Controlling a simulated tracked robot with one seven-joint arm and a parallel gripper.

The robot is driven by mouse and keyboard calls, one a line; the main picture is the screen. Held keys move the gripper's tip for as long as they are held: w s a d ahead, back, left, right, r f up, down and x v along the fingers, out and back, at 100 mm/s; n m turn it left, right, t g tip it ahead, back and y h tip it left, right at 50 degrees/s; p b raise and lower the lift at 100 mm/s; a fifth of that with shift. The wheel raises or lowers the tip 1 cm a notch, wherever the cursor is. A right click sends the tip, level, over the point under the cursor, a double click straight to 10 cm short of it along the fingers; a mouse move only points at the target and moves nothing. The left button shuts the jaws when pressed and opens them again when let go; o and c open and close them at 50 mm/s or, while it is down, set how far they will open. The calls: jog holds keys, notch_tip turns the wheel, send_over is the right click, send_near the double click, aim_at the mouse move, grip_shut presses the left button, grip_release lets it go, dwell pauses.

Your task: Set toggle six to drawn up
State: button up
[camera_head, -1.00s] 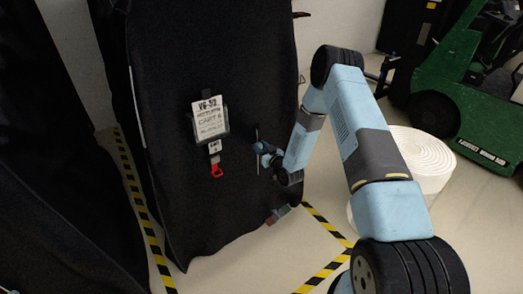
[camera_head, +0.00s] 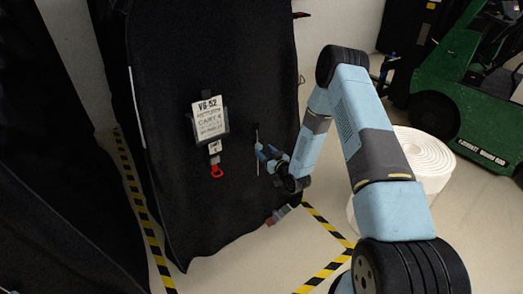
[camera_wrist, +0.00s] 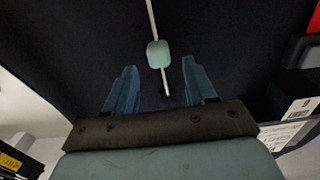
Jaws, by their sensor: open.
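A pale green toggle (camera_wrist: 159,54) sits on a thin light cord (camera_wrist: 152,18) against a black cloth cover in the wrist view. The cord's lower end hangs a short way below the toggle. My gripper (camera_wrist: 160,80) is open, with one blue finger on each side of the cord's lower end. The toggle shows just above the fingertips, between them, and nothing is held. In the head view my gripper (camera_head: 265,154) is at the cover's front, beside the thin cord (camera_head: 257,136). The toggle is too small to make out clearly there.
The black covered cart (camera_head: 190,70) carries a white label board (camera_head: 210,118) reading VG-52 and a red hook (camera_head: 217,171). Striped floor tape (camera_head: 325,222) runs around it. A white roll (camera_head: 425,160) and a green vehicle (camera_head: 445,100) stand at right.

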jog(key=v, duration=1)
jog(key=shift+s, duration=0.1)
jog(key=w+d+r+n+g+h, duration=0.1)
jog(key=w+d+r+h, duration=0.15)
jog(key=r, duration=0.45)
jog(key=w+d+r+g+h, duration=0.1)
jog(key=w+r+g, duration=0.15)
jog(key=r, duration=0.45)
jog(key=s+d+r+m+h, duration=0.1)
jog(key=s+d+r+h, duration=0.15)
jog(key=r, duration=0.45)
jog(key=s+d+r+m+h, duration=0.1)
jog(key=d+r+h, duration=0.15)
jog(key=r, duration=0.55)
jog(key=s+d+r+m+g+h, duration=0.2)
jog(key=s+d+r+m+g, duration=0.15)
jog(key=s+r, duration=1)
jog(key=s+r+m+g, duration=0.2)
jog(key=s+r, duration=0.1)
jog(key=s, duration=1.9)
jog(key=shift+s+g+y, duration=0.2)
jog(key=shift+g+y, duration=0.1)
jog(key=shift+y, duration=0.15)
